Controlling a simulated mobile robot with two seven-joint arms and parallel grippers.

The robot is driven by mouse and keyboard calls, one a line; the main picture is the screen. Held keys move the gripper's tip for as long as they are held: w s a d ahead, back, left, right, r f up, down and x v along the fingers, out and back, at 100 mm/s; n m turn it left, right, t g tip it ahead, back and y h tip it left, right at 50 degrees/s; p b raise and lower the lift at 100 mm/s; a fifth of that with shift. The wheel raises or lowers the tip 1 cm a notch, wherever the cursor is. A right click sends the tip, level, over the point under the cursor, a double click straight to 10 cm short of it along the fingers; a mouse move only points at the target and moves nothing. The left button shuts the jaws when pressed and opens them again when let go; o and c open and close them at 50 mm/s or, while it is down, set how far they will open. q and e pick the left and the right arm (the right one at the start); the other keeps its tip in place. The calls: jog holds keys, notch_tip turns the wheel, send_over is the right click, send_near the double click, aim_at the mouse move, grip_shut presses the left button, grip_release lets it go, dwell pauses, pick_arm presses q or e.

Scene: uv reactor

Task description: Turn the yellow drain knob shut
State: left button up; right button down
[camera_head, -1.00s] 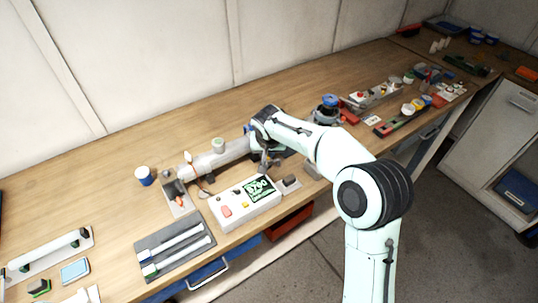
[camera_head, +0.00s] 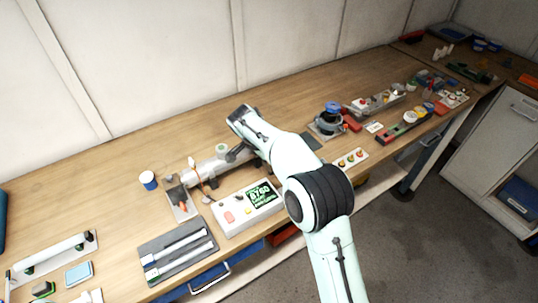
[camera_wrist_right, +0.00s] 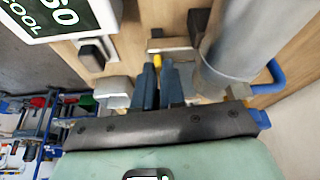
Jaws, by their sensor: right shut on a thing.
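The yellow drain knob (camera_wrist_right: 157,60) shows only as a small yellow patch between the fingertips in the right wrist view. My right gripper (camera_wrist_right: 160,68) has its two dark fingers close together with the yellow patch between them. It is shut on the knob, beside the grey reactor tube (camera_wrist_right: 235,45). The tube also lies on the bench in the head view (camera_head: 208,165). There, my right wrist and arm cover the tube's right end and the knob. The knob's angle cannot be told. My left gripper is not in view.
A white control box (camera_head: 240,212) with a green display stands in front of the tube. A blue handle (camera_wrist_right: 270,78) is right of the tube in the wrist view. A grey tray (camera_head: 170,258) and a blue cup (camera_head: 148,180) are to the left.

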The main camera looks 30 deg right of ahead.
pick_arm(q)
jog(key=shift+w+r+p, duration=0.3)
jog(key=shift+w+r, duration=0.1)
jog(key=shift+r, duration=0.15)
pick_arm(e)
jog(key=shift+w+r+m+g, duration=0.1)
jog(key=shift+m+g, duration=0.2)
jog(key=shift+m, duration=0.4)
jog(key=c, duration=1.2)
grip_release()
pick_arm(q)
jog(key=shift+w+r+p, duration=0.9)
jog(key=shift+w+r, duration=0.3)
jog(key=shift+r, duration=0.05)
pick_arm(e)
jog(key=v, duration=1.3)
jog(key=shift+a+r, duration=0.1)
jog(key=shift+r, duration=0.05)
